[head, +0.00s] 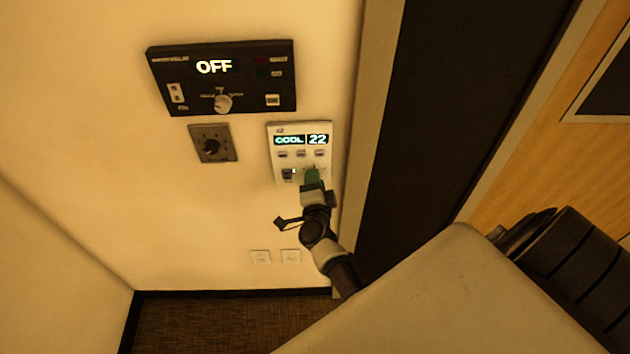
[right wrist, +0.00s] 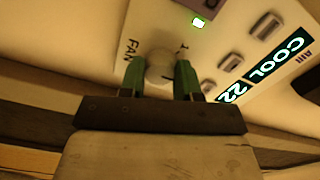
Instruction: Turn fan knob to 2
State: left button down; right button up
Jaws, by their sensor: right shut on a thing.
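The white air-conditioning panel (head: 297,130) is on the wall beside the door frame, and its display reads COOL 22. It also shows in the right wrist view (right wrist: 225,25). There the round white fan knob (right wrist: 160,66) sits beside the printed word FAN, with a number mark near it. My right gripper (head: 312,176) is at the panel's lower right. In the right wrist view its green fingers (right wrist: 160,78) are on either side of the knob, shut on it. In the head view the gripper hides the knob. The knob's setting is not clear. My left gripper is not in view.
Two wall plates (head: 276,257) are lower down. A door frame (head: 368,130) stands close on the right. The wall to the left is clear.

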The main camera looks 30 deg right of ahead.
jog(key=o, duration=0.9)
jog(key=shift+w, duration=0.1)
jog(key=shift+o, duration=0.2)
jog(key=p+v, duration=0.2)
jog(key=v, duration=0.8)
jog(key=shift+s, duration=0.35)
jog(key=shift+a, duration=0.15)
